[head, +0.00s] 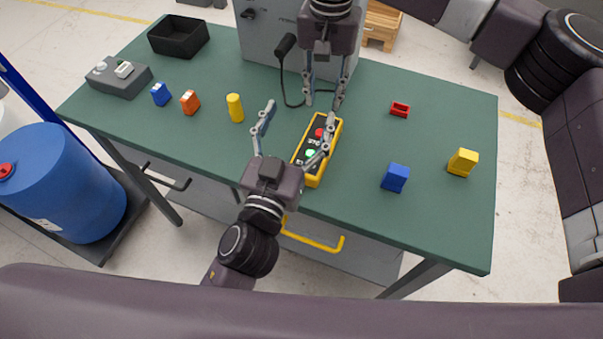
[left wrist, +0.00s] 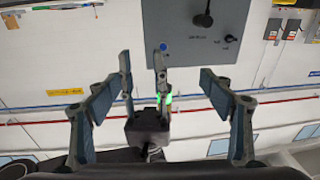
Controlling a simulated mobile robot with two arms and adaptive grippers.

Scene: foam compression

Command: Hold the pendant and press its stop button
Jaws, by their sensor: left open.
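The yellow pendant (head: 312,181) lies on the green table (head: 230,70) near its front middle. Its dark face carries a red button (head: 319,133) and a lit green button (head: 311,154). My left gripper (head: 299,112) is open, one finger left of the pendant and the other overlapping its right part; I cannot tell whether it touches. My right gripper (head: 323,105) comes down from the far side, fingers apart, just beyond the pendant's red-button end. In the left wrist view my left fingers stand wide and empty, with the right gripper (left wrist: 148,120) between them. The pendant is not clear there.
A grey cabinet (head: 262,45) with a cabled black handset stands at the back. A black bin (head: 178,36) and grey control box (head: 118,76) sit left.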

